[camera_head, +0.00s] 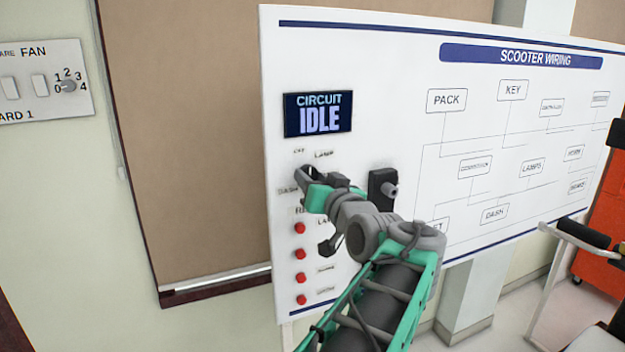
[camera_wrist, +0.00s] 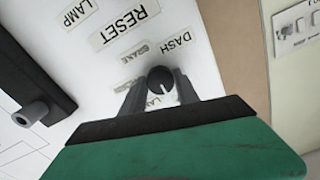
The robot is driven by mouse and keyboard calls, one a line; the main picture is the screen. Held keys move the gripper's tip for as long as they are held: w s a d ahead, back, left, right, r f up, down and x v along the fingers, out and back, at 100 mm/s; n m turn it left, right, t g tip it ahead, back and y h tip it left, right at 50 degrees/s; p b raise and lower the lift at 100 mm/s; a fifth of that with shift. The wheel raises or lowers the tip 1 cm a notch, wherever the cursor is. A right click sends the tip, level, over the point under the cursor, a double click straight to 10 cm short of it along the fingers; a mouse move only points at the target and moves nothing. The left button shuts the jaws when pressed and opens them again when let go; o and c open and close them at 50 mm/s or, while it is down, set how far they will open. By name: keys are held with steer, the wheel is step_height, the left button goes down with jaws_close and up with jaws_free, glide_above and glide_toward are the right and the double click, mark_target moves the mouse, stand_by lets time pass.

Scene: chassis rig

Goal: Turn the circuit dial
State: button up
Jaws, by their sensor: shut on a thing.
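The circuit dial (camera_wrist: 160,78) is a small round black knob with a white pointer line, on the white board beside the DASH label. My gripper (camera_wrist: 160,88) has its two grey fingers on either side of the knob and is shut on it. In the head view my gripper (camera_head: 311,174) reaches the board just below the display and mostly hides the dial, among the OFF, LAMP and DASH labels. The circuit display (camera_head: 318,114) reads "CIRCUIT IDLE".
A black box with a grey stub (camera_head: 383,188) sticks out of the board right of my gripper. Several red buttons (camera_head: 300,254) run down the board's left side. A fan switch panel (camera_head: 42,82) is on the wall at left. An orange cabinet (camera_head: 605,225) stands at right.

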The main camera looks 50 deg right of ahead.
jaws_close()
steer(key=shift+m, duration=4.4)
steer(key=o, duration=0.6)
jaws_free()
